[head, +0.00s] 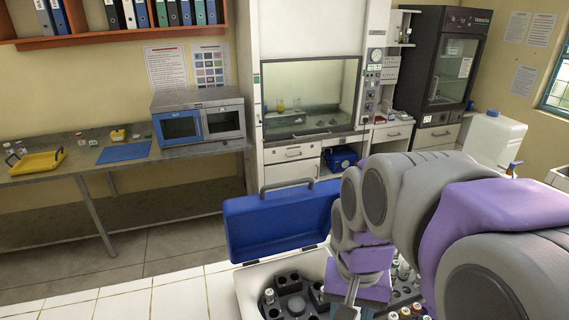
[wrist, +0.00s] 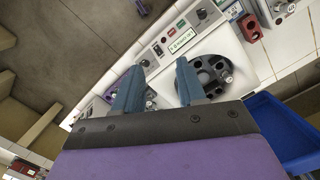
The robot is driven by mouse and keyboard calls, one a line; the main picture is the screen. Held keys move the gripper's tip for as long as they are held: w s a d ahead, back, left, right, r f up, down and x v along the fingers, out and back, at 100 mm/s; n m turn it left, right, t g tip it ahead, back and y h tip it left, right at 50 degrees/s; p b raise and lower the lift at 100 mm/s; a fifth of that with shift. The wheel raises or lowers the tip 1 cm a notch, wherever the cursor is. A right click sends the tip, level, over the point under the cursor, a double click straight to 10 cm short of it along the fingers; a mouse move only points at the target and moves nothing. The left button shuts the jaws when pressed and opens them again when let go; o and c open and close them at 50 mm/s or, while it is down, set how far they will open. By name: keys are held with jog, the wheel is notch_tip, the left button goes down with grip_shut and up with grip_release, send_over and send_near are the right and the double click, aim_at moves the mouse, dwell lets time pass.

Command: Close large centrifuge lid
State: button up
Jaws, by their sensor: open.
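The large centrifuge (head: 262,268) is white, with a dark rotor (head: 289,305) showing inside its open bowl. Its blue lid (head: 280,222), with a grey handle on the top edge, stands raised at the far side of the bowl. My gripper (head: 347,308) is low at the right of the lid, over the centrifuge area, partly cut off by the frame's bottom edge. In the wrist view my gripper (wrist: 158,76) has its two blue-grey fingers spread with nothing between them. The rotor (wrist: 208,75) and the control panel (wrist: 182,38) lie beyond the fingers. A blue panel, seemingly the lid (wrist: 285,130), is at the lower right.
Tubes with coloured caps (head: 410,311) stand on the right of the centrifuge, near my arm. A white jug (head: 494,138) stands at the right. A side bench (head: 95,168) with a blue-fronted oven (head: 198,117) is at the back left.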

jog(key=w+a+r+m+t+p, duration=0.1)
jog(key=w+a+r+m+p, duration=0.15)
jog(key=w+r+p, duration=0.45)
jog(key=w+a+r+m+p, duration=0.25)
jog(key=w+r, duration=0.65)
jog(key=w, duration=0.5)
jog(key=m+t+p, duration=0.1)
jog(key=m+p, duration=0.5)
jog(key=p, duration=0.1)
send_near(286, 183)
notch_tip(286, 183, down, 3)
jog(key=b, duration=1)
jog(key=shift+w+f+m, duration=0.1)
jog(key=shift+w+m, duration=0.1)
jog(key=shift+m, duration=0.1)
jog(key=shift+w+f, duration=0.2)
jog(key=shift+f, duration=2.3)
grip_shut()
